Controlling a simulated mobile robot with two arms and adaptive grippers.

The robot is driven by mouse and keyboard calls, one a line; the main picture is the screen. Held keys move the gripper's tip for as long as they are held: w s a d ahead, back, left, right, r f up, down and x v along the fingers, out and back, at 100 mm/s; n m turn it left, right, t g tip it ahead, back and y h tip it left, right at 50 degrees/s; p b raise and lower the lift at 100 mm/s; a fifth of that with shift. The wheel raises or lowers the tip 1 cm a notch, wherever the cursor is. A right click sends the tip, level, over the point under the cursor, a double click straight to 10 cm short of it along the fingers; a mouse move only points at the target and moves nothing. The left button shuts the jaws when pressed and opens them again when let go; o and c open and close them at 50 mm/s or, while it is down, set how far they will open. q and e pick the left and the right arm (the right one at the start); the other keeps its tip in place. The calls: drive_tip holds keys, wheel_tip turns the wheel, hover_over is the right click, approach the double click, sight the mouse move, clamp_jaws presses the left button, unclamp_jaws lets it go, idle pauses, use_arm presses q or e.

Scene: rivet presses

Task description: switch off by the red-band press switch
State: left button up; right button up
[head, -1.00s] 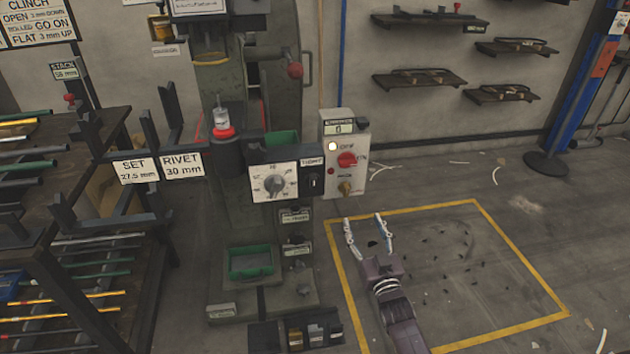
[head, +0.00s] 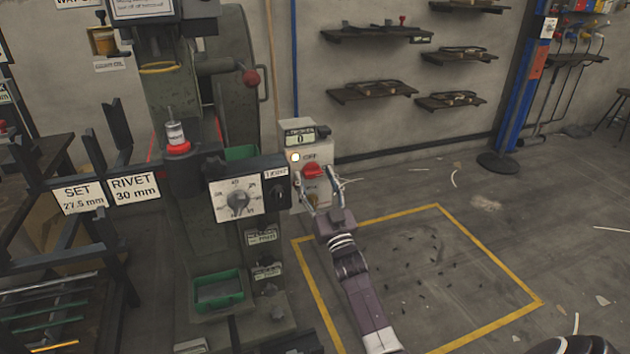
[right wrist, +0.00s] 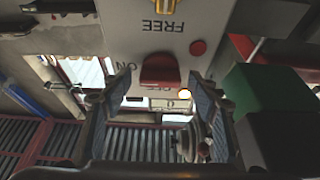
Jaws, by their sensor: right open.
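The switch is a red rotary knob (head: 313,170) on the front of a pale grey box (head: 298,158) beside the press (head: 160,80), which has a red band (head: 178,148). My right gripper (head: 321,184) is open and empty in front of the box, its fingers near the knob. In the right wrist view the picture is upside down; the red knob (right wrist: 160,70) lies between and beyond the open fingertips (right wrist: 160,84). An ON label is beside it. Whether a finger touches it, and which way it points, I cannot tell. My left gripper is not in view.
A lit lamp (head: 295,157) and a display reading 0 (head: 299,139) are on the box. A dial panel (head: 238,200) juts out left of the gripper. A yellow-outlined floor area (head: 440,290) is clear except for small scraps. Shelves (head: 375,90) hang behind.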

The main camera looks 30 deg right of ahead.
drive_tip(key=c, duration=1.2)
drive_tip(key=shift+o, duration=0.2)
